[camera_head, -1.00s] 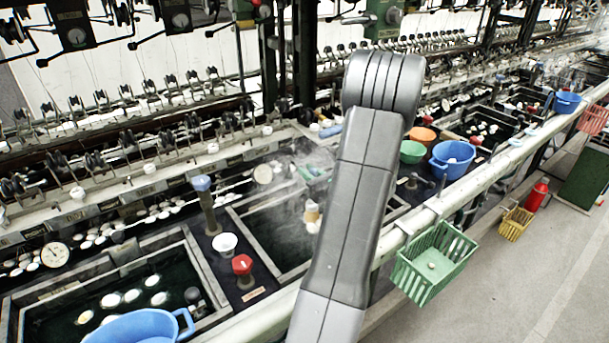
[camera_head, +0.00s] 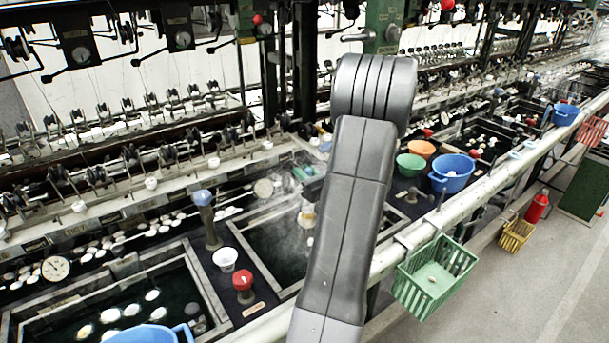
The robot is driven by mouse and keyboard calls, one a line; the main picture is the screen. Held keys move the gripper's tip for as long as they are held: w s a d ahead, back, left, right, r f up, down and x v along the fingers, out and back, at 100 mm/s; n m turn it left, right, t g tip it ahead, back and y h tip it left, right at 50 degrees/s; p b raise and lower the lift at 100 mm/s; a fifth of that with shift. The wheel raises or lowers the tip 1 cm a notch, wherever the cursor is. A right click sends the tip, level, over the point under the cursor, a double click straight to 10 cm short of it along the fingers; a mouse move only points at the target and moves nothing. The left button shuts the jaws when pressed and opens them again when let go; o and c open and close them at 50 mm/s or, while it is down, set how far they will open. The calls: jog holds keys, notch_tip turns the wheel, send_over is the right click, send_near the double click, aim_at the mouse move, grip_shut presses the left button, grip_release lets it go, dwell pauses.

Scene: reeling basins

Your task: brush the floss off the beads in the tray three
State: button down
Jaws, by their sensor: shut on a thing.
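My grey arm rises across the middle of the head view, and my gripper is not visible, hidden behind it. A dark basin (camera_head: 241,253) lies partly behind my arm, with steam over it. A small beige and white object (camera_head: 308,216) shows at the arm's left edge above this basin; I cannot tell what it is. White oval cocoons (camera_head: 152,295) float in the dark water of the front left basin (camera_head: 196,272). More pale ovals lie in the long trough behind. I cannot make out floss, or which one is tray three.
A blue-topped post (camera_head: 203,198), a white cup (camera_head: 225,259) and a red knob (camera_head: 243,280) stand between the basins. Green (camera_head: 410,164), orange (camera_head: 422,149) and blue tubs (camera_head: 452,173) stand right of my arm. A green basket (camera_head: 435,278) hangs on the front rail.

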jog(key=shift+s+d+r+p, duration=0.15)
jog(key=shift+r+p, duration=0.9)
jog(key=shift+r, duration=0.7)
jog(key=shift+s+d+r+p, duration=0.1)
jog(key=shift+r+p, duration=0.9)
jog(key=shift+r, duration=0.75)
